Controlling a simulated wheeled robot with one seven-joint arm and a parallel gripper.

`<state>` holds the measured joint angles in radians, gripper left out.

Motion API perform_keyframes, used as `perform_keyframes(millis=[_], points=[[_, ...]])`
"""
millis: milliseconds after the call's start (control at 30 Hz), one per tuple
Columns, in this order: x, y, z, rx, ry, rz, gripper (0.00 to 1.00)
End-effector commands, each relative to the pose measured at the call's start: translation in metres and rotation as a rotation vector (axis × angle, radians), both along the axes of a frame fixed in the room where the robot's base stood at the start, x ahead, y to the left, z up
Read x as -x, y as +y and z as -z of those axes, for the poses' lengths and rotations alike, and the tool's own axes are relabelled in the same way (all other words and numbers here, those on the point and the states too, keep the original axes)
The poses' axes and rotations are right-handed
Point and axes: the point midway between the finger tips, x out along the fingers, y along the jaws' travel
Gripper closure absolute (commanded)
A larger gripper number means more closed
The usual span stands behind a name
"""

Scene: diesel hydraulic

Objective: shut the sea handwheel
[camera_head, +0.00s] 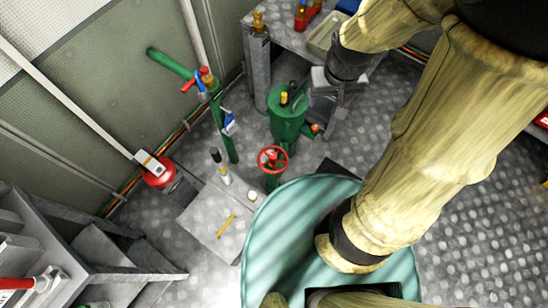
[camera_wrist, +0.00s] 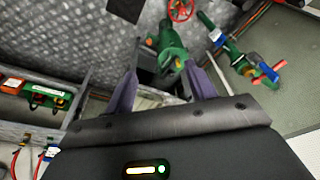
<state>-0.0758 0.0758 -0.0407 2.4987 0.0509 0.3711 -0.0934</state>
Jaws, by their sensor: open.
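A red handwheel (camera_head: 272,159) sits on a green valve low on the floor, beside the round teal top. It also shows at the top edge of the wrist view (camera_wrist: 181,9), partly cut off. No label marking it as the sea handwheel is readable. My gripper (camera_wrist: 162,82) is open, with nothing seen between its two fingers. The wheel lies beyond the fingertips in the wrist view, well apart from them. In the head view my gripper (camera_head: 328,92) is above and to the right of the wheel, partly hidden by my arm.
A green strainer-like body (camera_head: 287,118) stands between my gripper and the wheel. A green pipe (camera_head: 217,115) with red and blue levers rises to the left. A grey bench (camera_head: 285,38) stands behind. A grey floor plate (camera_head: 215,220) lies left of the wheel.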

Motion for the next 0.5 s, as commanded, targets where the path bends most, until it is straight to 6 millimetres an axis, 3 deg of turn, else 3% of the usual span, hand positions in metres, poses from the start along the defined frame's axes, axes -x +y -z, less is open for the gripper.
perform_keyframes(millis=[33, 500], points=[[-0.006, 0.005, 0.031, 0.001, 0.014, -0.029, 0.45], [-0.058, 0.049, 0.193, 0.017, 0.109, -0.285, 0.45]])
